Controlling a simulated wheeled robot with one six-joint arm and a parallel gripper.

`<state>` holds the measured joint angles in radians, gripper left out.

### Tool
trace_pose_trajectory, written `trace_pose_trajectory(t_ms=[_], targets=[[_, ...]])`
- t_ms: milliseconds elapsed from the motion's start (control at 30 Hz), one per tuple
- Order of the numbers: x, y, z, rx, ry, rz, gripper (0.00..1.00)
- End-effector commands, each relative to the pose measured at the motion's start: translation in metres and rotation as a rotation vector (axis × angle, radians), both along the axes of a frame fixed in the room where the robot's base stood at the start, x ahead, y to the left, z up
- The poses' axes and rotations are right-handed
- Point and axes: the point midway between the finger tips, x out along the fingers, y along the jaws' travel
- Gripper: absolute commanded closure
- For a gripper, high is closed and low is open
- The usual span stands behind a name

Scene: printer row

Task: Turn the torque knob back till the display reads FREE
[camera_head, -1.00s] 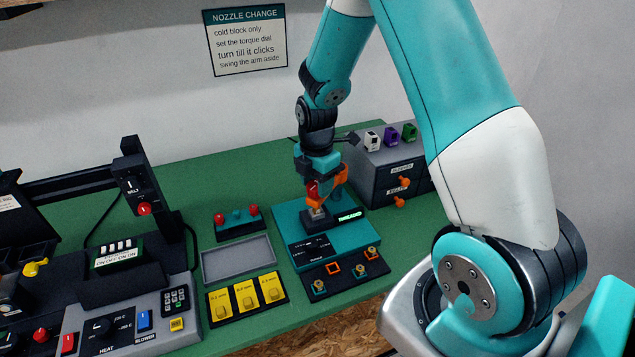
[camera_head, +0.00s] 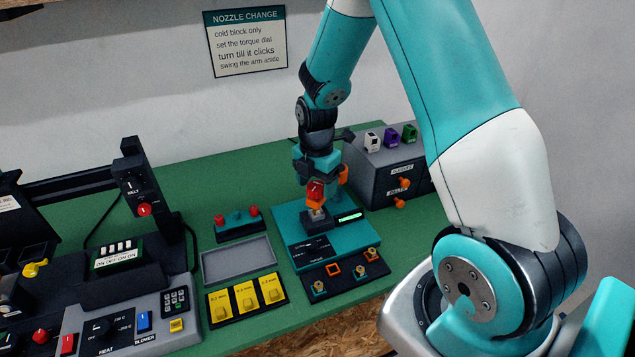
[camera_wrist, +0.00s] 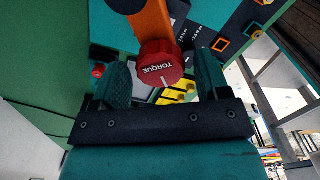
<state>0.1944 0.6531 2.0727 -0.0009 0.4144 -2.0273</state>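The red torque knob (camera_wrist: 158,65), lettered TORQUE with a white pointer line, sits on an orange swing arm (camera_wrist: 152,20) in the wrist view. My gripper (camera_wrist: 163,80) is open around it, one finger on each side, with a visible gap at both sides. In the head view the knob (camera_head: 315,188) is partly covered by my gripper (camera_head: 318,178), which is above the teal station (camera_head: 350,238). The display (camera_head: 350,217) on the station is lit green, but its lettering is too small to read surely.
A rack with brass nozzles (camera_head: 343,278) lies in front of the station. A grey tray (camera_head: 237,260) and yellow blocks (camera_head: 246,297) stand to its left. A grey drawer box (camera_head: 385,170) is close behind on the right.

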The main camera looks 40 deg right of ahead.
Motion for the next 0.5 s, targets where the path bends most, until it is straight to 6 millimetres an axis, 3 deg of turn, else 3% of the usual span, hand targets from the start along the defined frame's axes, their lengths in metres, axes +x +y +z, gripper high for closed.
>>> trace_pose_trajectory(t_ms=[333, 500], targets=[[0.0, 0.0, 0.001, -0.001, 0.0, -0.001, 0.26], [0.001, 0.0, 0.021, -0.002, -0.005, -0.001, 0.26]])
